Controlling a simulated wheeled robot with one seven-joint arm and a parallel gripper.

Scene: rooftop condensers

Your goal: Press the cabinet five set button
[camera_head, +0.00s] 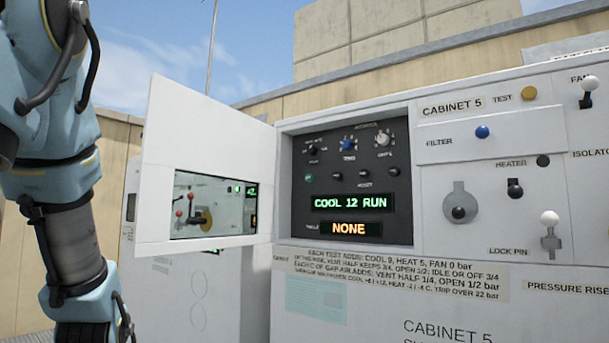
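Cabinet 5 (445,230) is a white unit with its door (205,95) swung open to the left. Inside is a dark control panel (300,215) with knobs at the top and a row of small buttons (338,176) below them. One button at the row's left is green (308,177); the others are dark. Their labels are too small to read surely, so I cannot tell which is the set button. A green display (352,202) reads "COOL 12 RUN" and an orange one (348,229) reads "NONE". My arm hangs at the left edge, apart from the panel; its fingertips are out of view.
Right of the panel are a yellow test button (529,93), a blue filter button (482,132), a round latch (459,208), a heater switch (515,188) and a white-knobbed lock pin (549,218). The open door, with a window (215,210), stands between my arm and the panel.

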